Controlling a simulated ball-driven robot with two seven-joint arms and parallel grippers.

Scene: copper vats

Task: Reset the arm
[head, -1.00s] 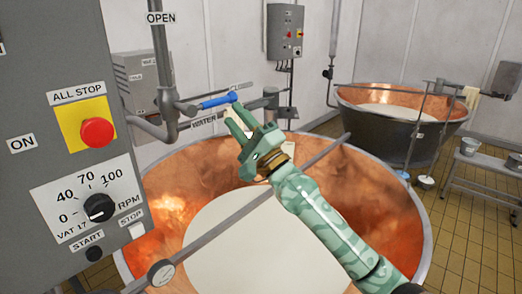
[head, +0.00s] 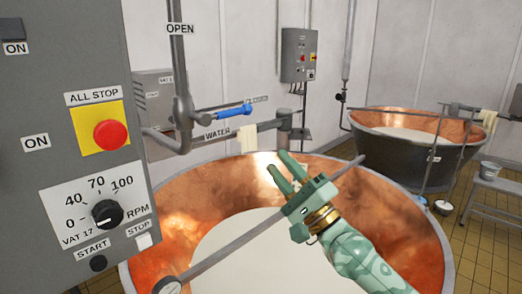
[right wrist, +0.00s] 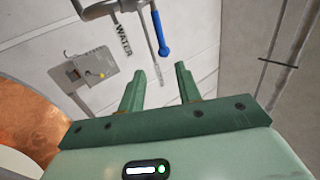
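My right gripper (head: 285,172) is green and stands over the near copper vat (head: 180,215), in front of its far wall. In the right wrist view its two fingers (right wrist: 157,85) are apart with nothing between them. The blue-handled water valve lever (head: 233,110) is on the pipe behind and to the left of the gripper, apart from it. The lever also shows in the right wrist view (right wrist: 161,35), beyond the fingertips. My left gripper is in neither view.
A grey control panel (head: 50,165) with a red stop button (head: 109,134) and a dial (head: 106,213) fills the left. A bar (head: 225,245) crosses the near vat of white liquid. A second copper vat (head: 390,165) and a bench (head: 497,185) stand at the right.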

